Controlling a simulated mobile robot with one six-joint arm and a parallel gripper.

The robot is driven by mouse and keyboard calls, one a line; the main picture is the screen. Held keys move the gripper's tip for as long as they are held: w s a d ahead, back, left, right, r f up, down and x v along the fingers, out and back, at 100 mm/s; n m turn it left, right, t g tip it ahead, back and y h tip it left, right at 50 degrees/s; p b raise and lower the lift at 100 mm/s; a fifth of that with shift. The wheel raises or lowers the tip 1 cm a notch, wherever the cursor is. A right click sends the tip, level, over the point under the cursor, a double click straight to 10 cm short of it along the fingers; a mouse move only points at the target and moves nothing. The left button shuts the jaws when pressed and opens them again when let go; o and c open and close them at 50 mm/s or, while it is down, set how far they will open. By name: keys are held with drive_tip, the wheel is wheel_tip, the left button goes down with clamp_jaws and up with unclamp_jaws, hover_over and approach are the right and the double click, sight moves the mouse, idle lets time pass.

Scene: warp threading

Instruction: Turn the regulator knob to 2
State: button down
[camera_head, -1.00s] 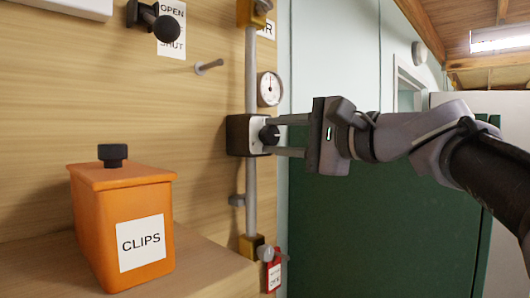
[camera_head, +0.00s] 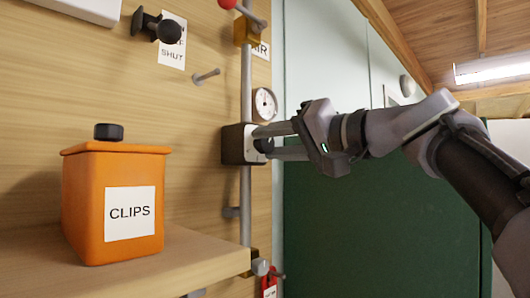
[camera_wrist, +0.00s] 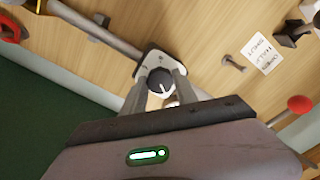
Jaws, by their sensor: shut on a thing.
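The regulator (camera_head: 234,146) is a dark box with a light face, fixed on a grey vertical pipe against the wooden wall. Its black knob (camera_head: 263,146) faces right in the head view, partly hidden by my fingers. My gripper (camera_head: 268,142) is shut on the knob, one finger above and one below it. In the wrist view the knob (camera_wrist: 160,81) sits between the two fingertips on the light plate, with a pale pointer line on it. The markings around the knob are too small to read. A round white gauge (camera_head: 264,104) sits just above the regulator.
An orange bin marked CLIPS (camera_head: 112,204) with a black lid knob stands on the wooden shelf (camera_head: 170,266) at left. A peg (camera_head: 206,76) and a black knob on a bracket (camera_head: 166,29) stick out of the wall. A green panel (camera_head: 380,230) is at right.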

drive_tip(key=n+b, duration=0.2)
drive_tip(key=n, duration=0.4)
drive_tip(key=shift+n, duration=0.4)
idle(0.4)
drive_tip(key=c, duration=1)
unclamp_jaws()
drive_tip(key=shift+o, duration=0.2)
drive_tip(key=b+v, duration=0.1)
drive_tip(key=v, duration=1.6)
drive_tip(key=shift+s+d, duration=0.2)
